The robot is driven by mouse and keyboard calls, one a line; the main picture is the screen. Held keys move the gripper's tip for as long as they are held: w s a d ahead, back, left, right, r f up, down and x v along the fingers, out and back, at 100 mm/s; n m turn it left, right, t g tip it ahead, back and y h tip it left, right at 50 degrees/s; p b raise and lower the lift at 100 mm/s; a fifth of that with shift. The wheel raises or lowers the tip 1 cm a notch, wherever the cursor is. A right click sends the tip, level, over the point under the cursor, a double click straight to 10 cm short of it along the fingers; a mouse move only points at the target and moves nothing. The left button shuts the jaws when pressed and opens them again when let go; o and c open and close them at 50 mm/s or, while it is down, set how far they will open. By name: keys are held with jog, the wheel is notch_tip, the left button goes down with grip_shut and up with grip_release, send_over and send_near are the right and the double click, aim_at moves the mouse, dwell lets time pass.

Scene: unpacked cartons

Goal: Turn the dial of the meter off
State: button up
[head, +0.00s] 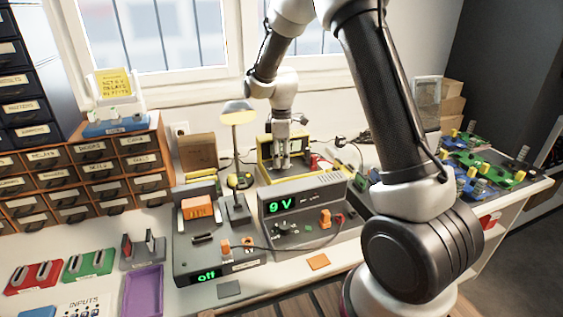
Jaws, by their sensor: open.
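A yellow-framed instrument (264,153) stands at the back of the bench and looks like the meter. My gripper (283,165) points down in front of it, with its fingers apart and nothing visible between them. The gripper and wrist cover much of its face, so I cannot make out its dial or where the dial points. I cannot tell whether the fingers touch it.
A grey unit (316,197) reading "9 V" stands in front of the gripper. A dark unit (188,248) reading "off" is to its left. A desk lamp (238,115) stands close left of my wrist. Drawers (105,165) fill the left; green and blue boards (480,165) lie right.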

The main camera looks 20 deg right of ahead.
notch_tip(320, 180, up, 10)
dwell(0.3)
dwell(0.3)
jog(key=s+d+r+m+t, duration=0.1)
jog(key=s+d+r+m, duration=0.2)
jog(key=s, duration=0.7)
jog(key=s+d+r+m+t, duration=0.2)
jog(key=s+m, duration=0.4)
jog(key=s, duration=0.5)
jog(key=s+d+r+m+t, duration=0.1)
jog(key=s+d+r+m, duration=0.2)
jog(key=s+r, duration=0.3)
jog(key=shift+s+d+r+m, duration=0.4)
jog(key=shift+s+m, duration=0.4)
jog(key=shift+s, duration=1.85)
